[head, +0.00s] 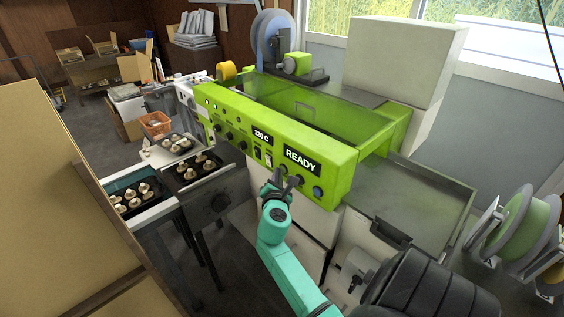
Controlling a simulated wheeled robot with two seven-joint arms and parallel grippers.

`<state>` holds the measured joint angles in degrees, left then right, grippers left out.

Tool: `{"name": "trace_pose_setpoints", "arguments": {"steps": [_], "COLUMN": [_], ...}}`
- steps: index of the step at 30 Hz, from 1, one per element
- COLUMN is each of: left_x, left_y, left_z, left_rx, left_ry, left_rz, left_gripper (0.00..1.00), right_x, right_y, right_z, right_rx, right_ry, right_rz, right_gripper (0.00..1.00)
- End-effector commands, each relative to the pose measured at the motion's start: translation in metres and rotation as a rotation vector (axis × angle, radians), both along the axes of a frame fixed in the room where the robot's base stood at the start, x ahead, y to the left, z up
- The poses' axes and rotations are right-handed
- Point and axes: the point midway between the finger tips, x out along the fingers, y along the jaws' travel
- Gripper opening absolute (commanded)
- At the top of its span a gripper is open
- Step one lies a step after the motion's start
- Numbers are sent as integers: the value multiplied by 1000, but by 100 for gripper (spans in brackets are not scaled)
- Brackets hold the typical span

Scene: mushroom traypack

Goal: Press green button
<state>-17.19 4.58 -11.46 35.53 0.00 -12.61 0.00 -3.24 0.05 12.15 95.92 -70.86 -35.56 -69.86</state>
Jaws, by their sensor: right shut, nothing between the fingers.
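The bright green machine (345,170) has a front panel with knobs, switches, a "120 C" display (262,138) and a "READY" display (301,161). A round bluish button (318,191) sits at the panel's right end. I cannot clearly make out a green button on the green panel. My right gripper (288,184) is shut and empty, at the panel's lower edge below the "READY" display. It covers part of the panel there; whether it touches is unclear. My left gripper is not in view.
Trays of mushrooms (190,170) stand left of the machine. A metal side table (415,200) is at its right, and green reels (525,225) stand at the far right. A cardboard-coloured panel (50,190) fills the left foreground.

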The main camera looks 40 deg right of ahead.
Motion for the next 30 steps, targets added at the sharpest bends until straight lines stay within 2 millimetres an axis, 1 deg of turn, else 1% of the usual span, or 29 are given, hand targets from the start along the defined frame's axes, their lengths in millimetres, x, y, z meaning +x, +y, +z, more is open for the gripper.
{"name": "trace_pose_setpoints", "arguments": {"steps": [11, 20, 30], "left_x": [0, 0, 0], "left_y": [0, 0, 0], "left_z": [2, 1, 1], "left_rx": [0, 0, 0], "left_ry": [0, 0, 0], "left_rz": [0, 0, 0], "left_gripper": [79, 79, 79], "right_x": [0, 0, 0], "right_y": [-5, -5, 11], "right_z": [1, 0, 0], "right_rx": [-1, 0, -1], "right_ry": [0, 0, 0], "right_rz": [-1, -1, -1], "right_gripper": [0, 0, 0]}}
